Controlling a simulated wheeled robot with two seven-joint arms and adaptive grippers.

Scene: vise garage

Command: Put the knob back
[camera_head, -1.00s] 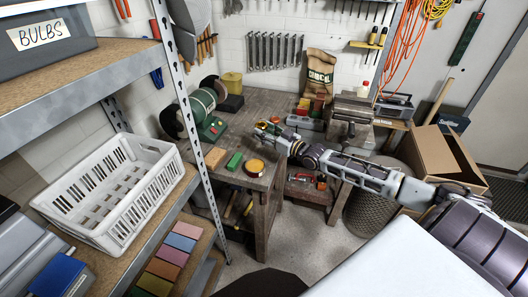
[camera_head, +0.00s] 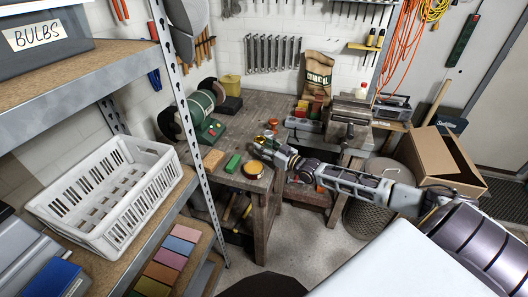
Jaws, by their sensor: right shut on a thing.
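My right gripper (camera_head: 265,142) reaches in from the right over the front right part of the workbench (camera_head: 264,103). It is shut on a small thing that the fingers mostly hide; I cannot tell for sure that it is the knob. A small orange-red piece (camera_head: 273,124) shows just behind the fingertips. A round yellow-topped tin (camera_head: 253,168) sits just in front of the gripper, near the bench's front edge. No other knob can be made out at this size. My left gripper is not in view.
A green bench grinder (camera_head: 203,110), a green block (camera_head: 233,163) and a tan block (camera_head: 214,160) stand on the bench's left part. A vise (camera_head: 349,112) and a paper sack (camera_head: 317,78) are at the right. A metal shelf with a white crate (camera_head: 110,195) is at the left.

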